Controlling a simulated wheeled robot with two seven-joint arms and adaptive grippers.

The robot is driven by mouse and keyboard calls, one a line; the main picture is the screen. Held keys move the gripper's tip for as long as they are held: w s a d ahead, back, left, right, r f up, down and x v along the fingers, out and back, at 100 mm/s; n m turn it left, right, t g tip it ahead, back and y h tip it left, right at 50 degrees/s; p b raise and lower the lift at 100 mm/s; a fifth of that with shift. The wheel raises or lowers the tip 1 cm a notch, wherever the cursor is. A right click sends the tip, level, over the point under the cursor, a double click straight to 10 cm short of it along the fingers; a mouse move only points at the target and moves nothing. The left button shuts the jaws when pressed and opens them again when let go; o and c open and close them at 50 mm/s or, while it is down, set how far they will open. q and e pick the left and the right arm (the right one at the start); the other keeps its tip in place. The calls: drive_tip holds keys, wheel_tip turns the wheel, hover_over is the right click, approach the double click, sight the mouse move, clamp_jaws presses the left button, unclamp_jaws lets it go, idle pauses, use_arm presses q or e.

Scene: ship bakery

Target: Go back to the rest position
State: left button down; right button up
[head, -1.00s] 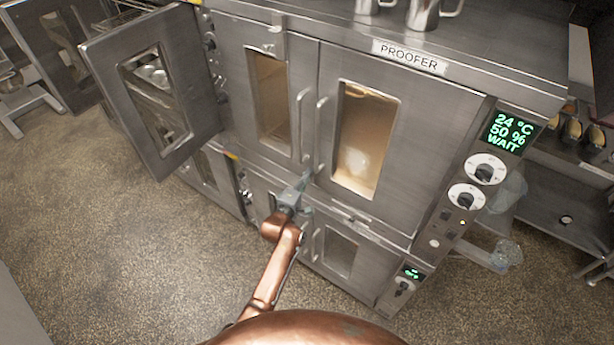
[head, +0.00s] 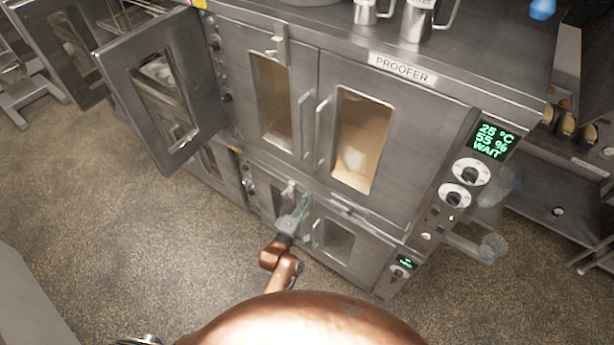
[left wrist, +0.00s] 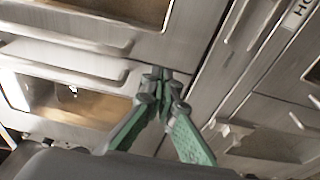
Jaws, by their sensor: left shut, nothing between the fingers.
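My left gripper (head: 300,205) is in front of the lower doors of the proofer (head: 402,125), below the upper door handles. In the left wrist view its green fingers (left wrist: 160,80) come together at the tips with nothing between them. I cannot tell from the views whether the tips touch the metal behind them. My copper-coloured left arm reaches up from the bottom of the head view. My right gripper does not clearly show.
The proofer's two upper doors are closed, and its display (head: 494,141) reads 25 °C, 55 % and WAIT. An oven door (head: 160,90) stands open at the left. Metal jugs (head: 418,22) stand on top. The speckled floor (head: 110,230) is clear at the left.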

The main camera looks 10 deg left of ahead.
use_arm(q)
drive_tip(key=s+a+f+m+g+y+b, duration=0.1)
drive_tip(key=s+a+f+m+g+b, duration=0.45)
drive_tip(key=f, duration=0.95)
drive_tip(key=s+a+f+y+b, duration=0.1)
drive_tip(key=s+a+f, duration=0.1)
drive_tip(key=s+f, duration=0.95)
drive_tip(key=s+a+f+m+g+y+b, duration=0.1)
drive_tip(key=s+a+f+m+g+b, duration=0.2)
drive_tip(key=f, duration=1.6)
drive_tip(key=s+a+f+m+g+b, duration=0.2)
drive_tip(key=s+a+f, duration=0.3)
drive_tip(key=s, duration=0.8)
drive_tip(key=s+a+f+m+g+y+b, duration=0.1)
drive_tip(key=s+a+f+m+g+b, duration=0.2)
drive_tip(key=s+f, duration=0.9)
drive_tip(key=s+a+f+m+g+y+b, duration=0.1)
drive_tip(key=s+a+f, duration=0.6)
drive_tip(key=s, duration=0.7)
drive_tip(key=shift+s+f+m+g+b, duration=0.4)
drive_tip(key=shift+f+m+g+b, duration=0.25)
drive_tip(key=shift+m+g+b, duration=0.3)
use_arm(e)
wheel_tip(320, 180, down, 18)
drive_tip(key=s, duration=0.2)
drive_tip(key=shift+r, duration=0.2)
drive_tip(key=shift+s+a, duration=0.1)
